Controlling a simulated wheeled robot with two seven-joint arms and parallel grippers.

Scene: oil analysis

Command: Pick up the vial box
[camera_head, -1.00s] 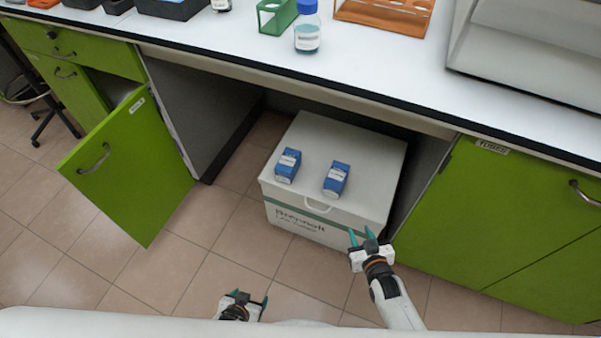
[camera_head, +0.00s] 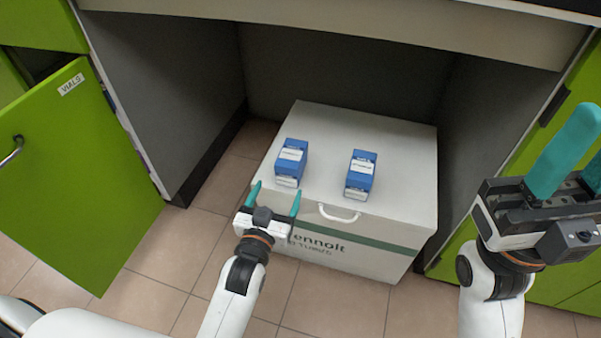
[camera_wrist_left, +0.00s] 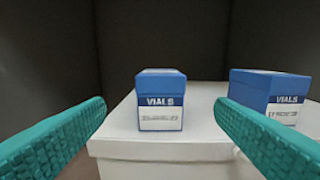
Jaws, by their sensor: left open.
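Two small blue boxes with white labels stand on a white case. The left vial box (camera_head: 292,158) also shows in the left wrist view (camera_wrist_left: 160,95), centred between my fingers and beyond their tips, its label reading VIALS. My left gripper (camera_head: 276,190) is open and empty, in front of the left box at the case's front edge. My right gripper (camera_head: 582,158) is apart and empty at the right edge, its fingers spread.
The white case (camera_head: 400,150) with a handle (camera_head: 338,214) stands on the tiled floor under the bench, between grey side walls. A green door (camera_head: 80,190) labelled VIALS hangs open at left. The bench edge (camera_head: 400,30) overhangs the alcove.

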